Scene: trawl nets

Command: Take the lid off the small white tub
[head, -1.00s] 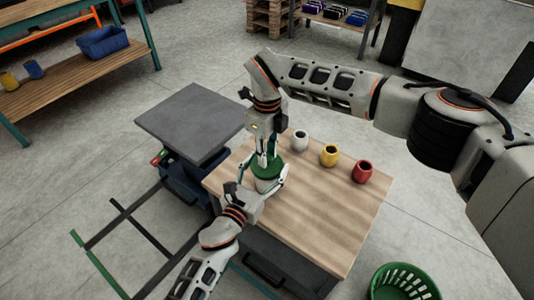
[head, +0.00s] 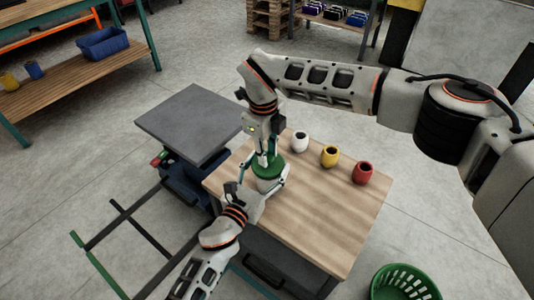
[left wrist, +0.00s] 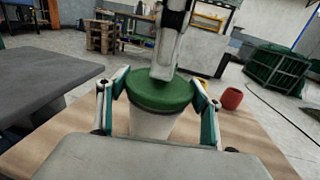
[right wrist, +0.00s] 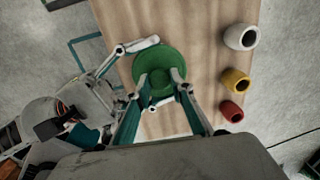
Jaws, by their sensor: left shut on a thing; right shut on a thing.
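The small white tub (left wrist: 150,125) stands upright on the wooden tabletop with its green lid (left wrist: 155,94) on top. My left gripper (left wrist: 158,104) is shut around the tub's body, one finger on each side just under the lid. In the head view the lid (head: 274,166) sits level on the tub (head: 266,184), partly covered by both grippers.
White (head: 300,141), yellow (head: 330,156) and red (head: 363,172) cups stand on the wooden table (head: 310,220), right of the tub. A grey platform (head: 195,118) is at left, and a green basket (head: 403,283) is on the floor at lower right. The table's front right is clear.

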